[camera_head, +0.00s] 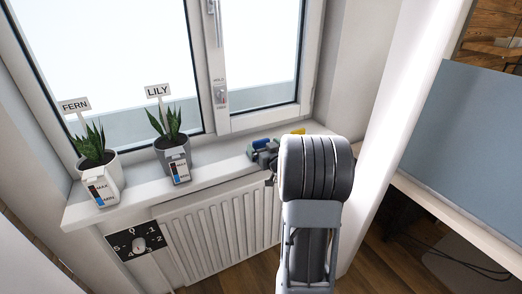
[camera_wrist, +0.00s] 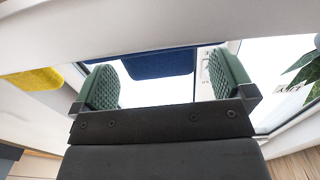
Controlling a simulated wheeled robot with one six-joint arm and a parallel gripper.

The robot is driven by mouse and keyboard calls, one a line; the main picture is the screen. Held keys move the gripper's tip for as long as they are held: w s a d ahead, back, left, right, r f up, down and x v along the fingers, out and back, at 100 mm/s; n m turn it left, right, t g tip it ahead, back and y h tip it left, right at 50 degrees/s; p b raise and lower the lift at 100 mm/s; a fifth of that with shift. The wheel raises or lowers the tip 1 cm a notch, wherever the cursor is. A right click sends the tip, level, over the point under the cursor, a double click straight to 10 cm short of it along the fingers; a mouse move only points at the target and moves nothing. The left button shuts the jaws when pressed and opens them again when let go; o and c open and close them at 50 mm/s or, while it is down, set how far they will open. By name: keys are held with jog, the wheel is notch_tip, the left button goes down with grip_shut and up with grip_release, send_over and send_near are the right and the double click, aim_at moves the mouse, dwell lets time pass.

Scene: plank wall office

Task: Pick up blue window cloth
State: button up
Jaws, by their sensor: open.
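The blue window cloth (camera_wrist: 160,63) shows in the wrist view as a dark blue piece along the edge of the white sill, between my two fingertips. In the head view only a small blue patch of the cloth (camera_head: 262,144) shows on the windowsill, just behind my gripper (camera_head: 264,155). In the wrist view my gripper (camera_wrist: 166,82) is open, its green ribbed pads on either side of the cloth with gaps. I cannot tell how far the cloth reaches between the pads. My arm hides part of the sill in the head view.
A yellow cloth (camera_wrist: 32,79) lies beside the blue one on the sill (camera_head: 130,197). Potted plants labelled FERN (camera_head: 97,160) and LILY (camera_head: 172,150) stand to the left. The window (camera_head: 110,60) is behind, a radiator (camera_head: 215,232) below, and a wall edge (camera_head: 405,100) right of my arm.

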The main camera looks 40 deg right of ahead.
jog(key=shift+w+d, duration=0.2)
jog(key=shift+w, duration=1)
jog(key=c, duration=0.9)
